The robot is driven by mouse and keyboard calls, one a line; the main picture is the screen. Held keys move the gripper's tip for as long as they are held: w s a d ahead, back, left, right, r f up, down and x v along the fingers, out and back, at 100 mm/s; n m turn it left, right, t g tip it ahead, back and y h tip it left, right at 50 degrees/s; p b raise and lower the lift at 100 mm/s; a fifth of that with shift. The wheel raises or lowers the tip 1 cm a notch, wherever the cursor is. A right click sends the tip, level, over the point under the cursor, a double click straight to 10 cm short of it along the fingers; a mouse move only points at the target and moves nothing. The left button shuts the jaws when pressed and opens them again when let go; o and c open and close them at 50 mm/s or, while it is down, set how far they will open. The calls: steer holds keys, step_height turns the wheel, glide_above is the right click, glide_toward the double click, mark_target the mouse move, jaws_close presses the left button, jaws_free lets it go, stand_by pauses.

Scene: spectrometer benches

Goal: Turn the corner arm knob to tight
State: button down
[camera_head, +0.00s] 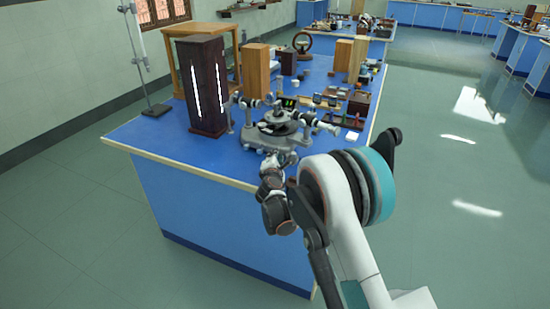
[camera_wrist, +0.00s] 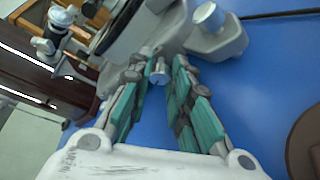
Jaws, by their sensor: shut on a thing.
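The spectrometer (camera_head: 262,139) is a grey metal instrument near the front corner of the blue bench. In the wrist view its grey base (camera_wrist: 226,42) fills the top. A small silver knob (camera_wrist: 158,77) sits between my fingertips, and I take it as the corner arm knob. My gripper (camera_wrist: 160,70) has its green-padded fingers closed in on this knob. In the head view my gripper (camera_head: 277,160) is at the front edge of the spectrometer, and the knob is hidden there. No tight or loose marking can be read.
A larger silver knob (camera_wrist: 208,17) stands close to the right of my fingertips. A tall dark box (camera_head: 205,85) with lit slits stands left of the spectrometer. Small trays and boxes (camera_head: 357,103) lie behind it. The blue bench (camera_head: 165,143) is bare at its front left.

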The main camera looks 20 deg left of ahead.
steer(key=shift+f+m, duration=0.1)
steer(key=shift+m, duration=0.4)
steer(key=shift+y, duration=0.4)
steer(key=c, duration=1.5)
jaws_free()
steer(key=shift+o, duration=0.2)
steer(key=shift+v, duration=4.05)
steer(key=shift+f, duration=0.1)
